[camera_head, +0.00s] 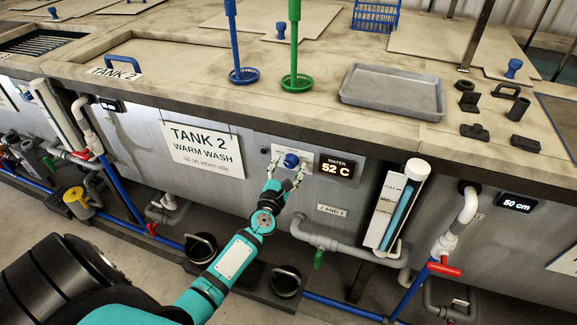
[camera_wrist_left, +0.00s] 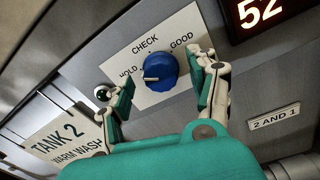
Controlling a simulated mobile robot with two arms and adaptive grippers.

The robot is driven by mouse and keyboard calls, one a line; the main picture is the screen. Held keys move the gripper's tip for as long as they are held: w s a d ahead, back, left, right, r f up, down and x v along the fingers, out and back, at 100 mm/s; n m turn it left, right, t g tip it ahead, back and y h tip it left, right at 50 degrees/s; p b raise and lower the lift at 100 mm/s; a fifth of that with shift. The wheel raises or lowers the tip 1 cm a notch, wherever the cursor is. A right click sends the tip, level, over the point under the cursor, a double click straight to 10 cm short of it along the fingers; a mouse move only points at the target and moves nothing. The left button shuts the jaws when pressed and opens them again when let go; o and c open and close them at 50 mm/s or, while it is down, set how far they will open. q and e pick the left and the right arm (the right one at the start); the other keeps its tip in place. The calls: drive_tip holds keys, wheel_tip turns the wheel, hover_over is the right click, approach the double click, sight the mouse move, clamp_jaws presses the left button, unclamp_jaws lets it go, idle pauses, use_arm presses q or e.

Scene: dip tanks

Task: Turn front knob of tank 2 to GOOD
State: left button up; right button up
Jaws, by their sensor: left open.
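The blue front knob (camera_head: 291,160) sits on a white plate on the front panel of tank 2, right of the "TANK 2 WARM WASH" sign (camera_head: 202,149). In the left wrist view the knob (camera_wrist_left: 160,71) has a white mark on its left side, towards HOLD. The plate (camera_wrist_left: 150,46) reads HOLD at left, CHECK at top and GOOD at upper right. My left gripper (camera_head: 288,170) is open in front of the knob. In the wrist view its fingers (camera_wrist_left: 161,76) stand on either side of the knob, with visible gaps. My right gripper is not in view.
A display (camera_head: 337,168) reading 52 C is just right of the knob plate. A level gauge (camera_head: 397,210) and pipes stand farther right. A grey tray (camera_head: 392,92) and green and blue dip baskets (camera_head: 295,83) are on top.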

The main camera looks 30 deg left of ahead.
use_arm(q)
drive_tip(key=shift+w+a, duration=0.1)
drive_tip(key=shift+w, duration=0.2)
drive_tip(key=c, duration=1.1)
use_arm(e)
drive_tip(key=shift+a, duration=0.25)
